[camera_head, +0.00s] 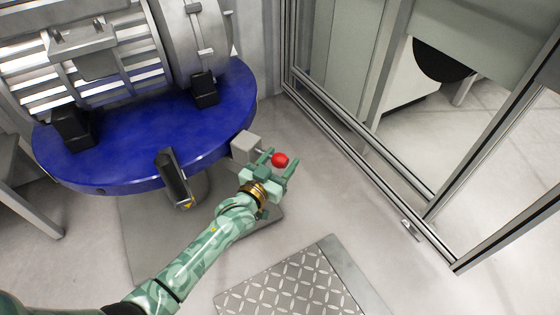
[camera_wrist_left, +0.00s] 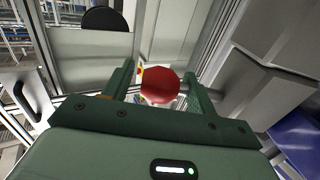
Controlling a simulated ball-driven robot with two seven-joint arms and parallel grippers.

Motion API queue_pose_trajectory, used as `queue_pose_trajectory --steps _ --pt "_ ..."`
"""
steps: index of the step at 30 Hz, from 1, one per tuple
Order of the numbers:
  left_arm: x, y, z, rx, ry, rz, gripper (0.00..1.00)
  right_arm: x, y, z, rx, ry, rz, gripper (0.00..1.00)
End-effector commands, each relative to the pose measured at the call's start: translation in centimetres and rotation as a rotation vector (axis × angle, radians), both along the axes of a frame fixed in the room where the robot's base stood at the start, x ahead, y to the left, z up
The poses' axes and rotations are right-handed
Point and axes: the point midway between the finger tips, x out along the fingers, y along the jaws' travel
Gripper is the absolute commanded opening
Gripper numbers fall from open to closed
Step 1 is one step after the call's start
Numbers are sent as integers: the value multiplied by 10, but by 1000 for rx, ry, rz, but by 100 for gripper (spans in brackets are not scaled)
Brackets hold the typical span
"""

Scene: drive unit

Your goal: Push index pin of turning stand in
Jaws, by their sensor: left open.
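The turning stand has a round blue table (camera_head: 160,135) with a grey metal drive unit (camera_head: 100,55) on top. A grey block (camera_head: 246,147) sits at the table's right edge. The index pin's red ball knob (camera_head: 280,159) is just right of that block. My left gripper (camera_head: 281,167) is open at the knob. In the left wrist view the red knob (camera_wrist_left: 160,86) lies between the two green fingers (camera_wrist_left: 158,92), with gaps on both sides. My right gripper is in neither view.
A dark handle (camera_head: 174,178) stands at the blue table's front edge. A metal-framed enclosure (camera_head: 380,170) stands to the right. A diamond-plate step (camera_head: 293,288) lies on the floor below my left arm. The floor right of the gripper is clear up to the frame.

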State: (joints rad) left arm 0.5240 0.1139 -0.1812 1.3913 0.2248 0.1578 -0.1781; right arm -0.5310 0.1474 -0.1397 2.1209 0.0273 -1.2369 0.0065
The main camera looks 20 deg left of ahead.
Motion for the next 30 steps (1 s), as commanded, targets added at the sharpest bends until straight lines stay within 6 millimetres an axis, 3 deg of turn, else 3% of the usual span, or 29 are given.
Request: queue_pose_trajectory --steps 3,9,10,14,21,28,29,30 --pt "0 0 1 0 -1 0 57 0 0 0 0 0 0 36" --pt "0 0 1 0 -1 0 2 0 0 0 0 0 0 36" --pt "0 0 1 0 -1 0 0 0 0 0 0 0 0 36" --pt "1 5 1 3 -1 0 0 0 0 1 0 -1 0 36" --pt "5 34 2 2 -2 0 0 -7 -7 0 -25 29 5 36" --pt "5 36 1 0 -2 3 0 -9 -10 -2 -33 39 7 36" --pt "5 36 1 0 -2 3 41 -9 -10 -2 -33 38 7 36" --pt "5 36 1 0 -2 3 52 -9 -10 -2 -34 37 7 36"
